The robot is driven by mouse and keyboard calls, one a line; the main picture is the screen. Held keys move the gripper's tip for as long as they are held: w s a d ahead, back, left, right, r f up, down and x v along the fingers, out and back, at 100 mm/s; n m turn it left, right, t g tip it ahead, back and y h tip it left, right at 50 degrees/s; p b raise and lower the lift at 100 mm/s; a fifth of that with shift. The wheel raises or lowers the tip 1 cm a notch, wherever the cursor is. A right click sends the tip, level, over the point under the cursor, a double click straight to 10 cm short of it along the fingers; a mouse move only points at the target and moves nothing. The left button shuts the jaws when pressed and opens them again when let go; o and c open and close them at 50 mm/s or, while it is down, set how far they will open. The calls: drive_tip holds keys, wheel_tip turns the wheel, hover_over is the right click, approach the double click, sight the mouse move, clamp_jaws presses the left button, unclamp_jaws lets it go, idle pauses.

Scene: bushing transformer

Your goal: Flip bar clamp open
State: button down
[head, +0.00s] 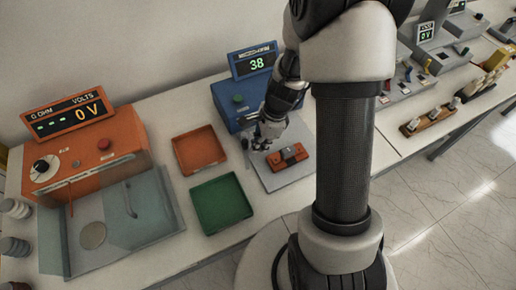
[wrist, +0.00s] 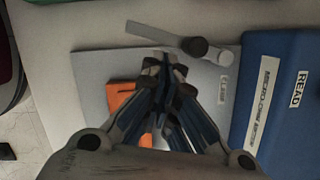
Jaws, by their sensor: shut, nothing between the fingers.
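The bar clamp (wrist: 157,35) shows in the wrist view as a flat grey bar with a dark round knob, lying across the edge of a grey plate (wrist: 92,72). In the head view the clamp bar (head: 246,152) is small, at the plate's left edge. My gripper (wrist: 164,63) is shut and empty, its fingertips just short of the knob in the wrist picture. I cannot tell whether they touch it. In the head view my gripper (head: 261,144) is over the plate, in front of the blue meter. An orange block (head: 288,157) lies on the plate, partly hidden by the fingers in the wrist view.
The blue meter (head: 228,108) reads 38 and stands behind the plate. An orange tray (head: 200,150) and a green tray (head: 221,205) lie to the left. An orange volt meter (head: 85,160) stands at far left. Other bench stations are at the right.

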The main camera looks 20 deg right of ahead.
drive_tip(key=v, duration=0.9)
drive_tip(key=shift+r, duration=0.2)
drive_tip(key=shift+r, duration=0.1)
